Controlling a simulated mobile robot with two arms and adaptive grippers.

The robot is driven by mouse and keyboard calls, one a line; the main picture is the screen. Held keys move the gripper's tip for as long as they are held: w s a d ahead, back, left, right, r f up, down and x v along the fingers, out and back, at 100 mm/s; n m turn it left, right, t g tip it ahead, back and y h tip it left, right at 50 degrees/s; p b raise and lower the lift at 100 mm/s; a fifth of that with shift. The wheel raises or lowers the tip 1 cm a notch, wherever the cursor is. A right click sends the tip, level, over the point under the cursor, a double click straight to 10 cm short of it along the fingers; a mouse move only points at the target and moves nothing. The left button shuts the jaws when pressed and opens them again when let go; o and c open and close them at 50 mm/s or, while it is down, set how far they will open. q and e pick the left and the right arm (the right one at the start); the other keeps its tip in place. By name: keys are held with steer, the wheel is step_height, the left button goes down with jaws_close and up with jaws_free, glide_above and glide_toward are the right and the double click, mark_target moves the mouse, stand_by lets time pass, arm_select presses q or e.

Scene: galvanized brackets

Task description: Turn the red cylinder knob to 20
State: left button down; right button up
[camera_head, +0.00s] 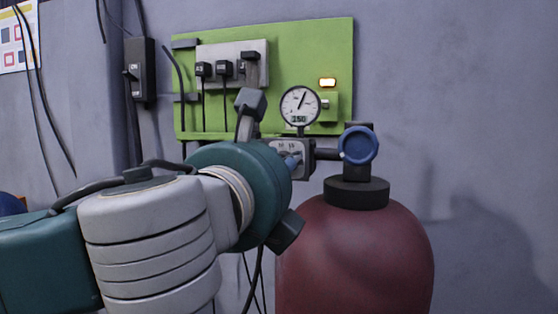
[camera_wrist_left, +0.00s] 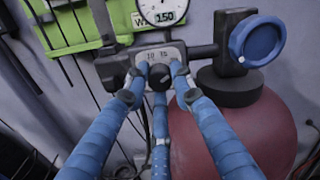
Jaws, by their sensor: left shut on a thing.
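The red cylinder (camera_head: 355,250) stands at the right and also shows in the wrist view (camera_wrist_left: 258,128). Beside its valve is a grey regulator block (camera_head: 300,172) with small numbers on its face. In the wrist view a dark round knob (camera_wrist_left: 160,77) sits low on that face. My left gripper (camera_wrist_left: 160,80) has its blue fingertips around this knob and is shut on it. The fingers hide part of the dial, so the knob's setting cannot be read. In the head view my wrist hides most of the gripper (camera_head: 292,161). My right gripper is out of view.
A round gauge (camera_head: 300,106) above the regulator has a display reading about 1.50. A blue handwheel (camera_head: 358,145) is on the cylinder valve, right of the knob.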

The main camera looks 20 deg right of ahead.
arm_select(q)
steer(key=shift+d+f+m, duration=0.15)
steer(key=shift+f+m, duration=0.15)
steer(key=shift+f, duration=0.25)
steer(key=c, duration=1.7)
jaws_free()
steer(key=shift+o, duration=1.2)
steer(key=shift+s, duration=0.1)
steer(key=v, duration=1.2)
steer(key=shift+r, duration=0.2)
